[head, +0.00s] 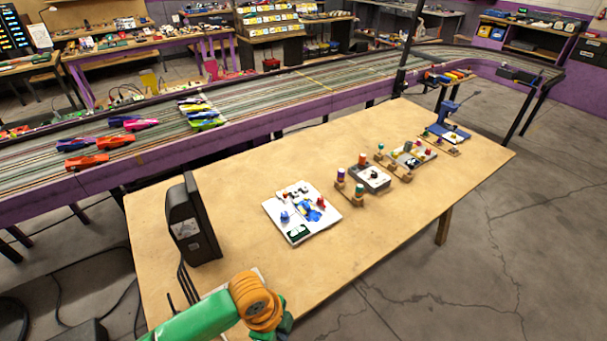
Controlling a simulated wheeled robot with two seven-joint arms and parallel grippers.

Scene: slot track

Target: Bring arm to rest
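One of my arms, green with an orange joint (257,301), comes in from the lower left at the bottom edge. It bends at the orange joint over the near edge of the wooden table (365,240). A dark green part (286,323) shows just past the joint and runs out of the picture. No fingers of this arm are visible. My other arm and its gripper are not in view. Nothing held can be seen.
A black upright box (190,222) with cables stands at the table's left. A white board with small parts (301,211) lies mid-table. Several small kits, including a grey tray (371,177), stand to its right. Behind runs the slot track (290,87) with cars. Bare tabletop lies around the board.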

